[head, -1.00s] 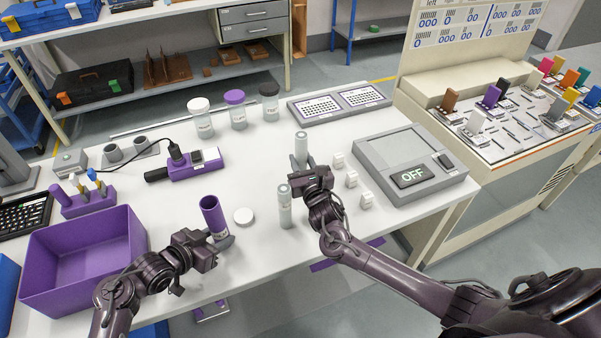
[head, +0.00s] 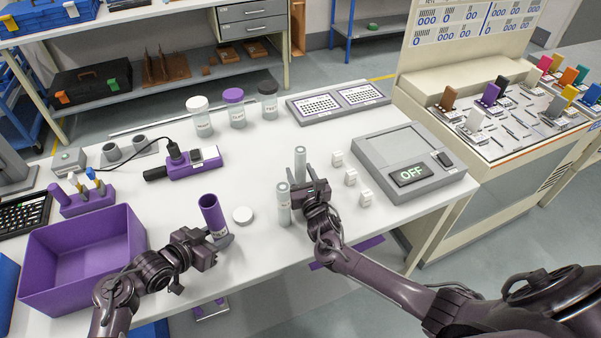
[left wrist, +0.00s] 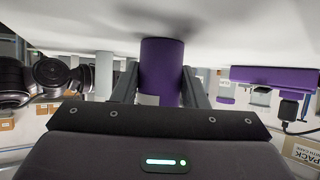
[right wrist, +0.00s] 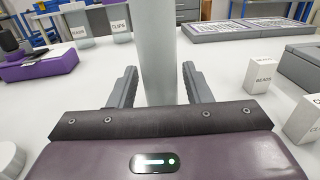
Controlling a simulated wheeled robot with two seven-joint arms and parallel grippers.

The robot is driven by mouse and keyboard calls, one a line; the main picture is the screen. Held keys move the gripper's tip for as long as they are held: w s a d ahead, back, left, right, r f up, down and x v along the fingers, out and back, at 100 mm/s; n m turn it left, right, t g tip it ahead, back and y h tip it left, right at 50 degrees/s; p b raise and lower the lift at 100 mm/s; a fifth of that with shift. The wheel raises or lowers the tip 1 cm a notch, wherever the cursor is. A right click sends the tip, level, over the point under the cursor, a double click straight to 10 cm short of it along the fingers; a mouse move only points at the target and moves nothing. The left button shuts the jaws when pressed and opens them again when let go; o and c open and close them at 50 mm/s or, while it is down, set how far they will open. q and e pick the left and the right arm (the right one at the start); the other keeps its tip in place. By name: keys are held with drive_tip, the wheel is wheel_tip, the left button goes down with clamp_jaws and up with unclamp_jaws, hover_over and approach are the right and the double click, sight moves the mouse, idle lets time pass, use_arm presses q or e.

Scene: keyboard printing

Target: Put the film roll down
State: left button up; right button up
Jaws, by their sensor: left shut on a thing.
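A pale grey, upright film roll (head: 300,163) stands right of the table's centre. In the right wrist view the roll (right wrist: 157,50) is between the fingers of my right gripper (right wrist: 157,88), with a gap on both sides. That gripper (head: 303,186) is open, and the roll's base is hidden behind it. A second similar roll (head: 284,206) stands upright just to the left of the right gripper. My left gripper (left wrist: 160,85) is shut on a purple tube (left wrist: 162,60), which also shows at the table's front in the head view (head: 210,212).
A white round lid (head: 243,215) lies beside the purple tube. Small white boxes (head: 350,177) and a grey machine marked OFF (head: 390,160) are to the right. A purple bin (head: 80,240) is at left. Several jars (head: 235,108) stand behind; the table's middle is clear.

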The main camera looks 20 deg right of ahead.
drive_tip(key=shift+o, duration=0.4)
drive_tip(key=shift+s+r, duration=0.1)
drive_tip(key=shift+s, duration=0.1)
drive_tip(key=s, duration=0.7)
drive_tip(key=s+a, duration=0.1)
drive_tip(key=s, duration=0.3)
drive_tip(key=shift+s+a, duration=0.1)
drive_tip(key=shift+s, duration=0.25)
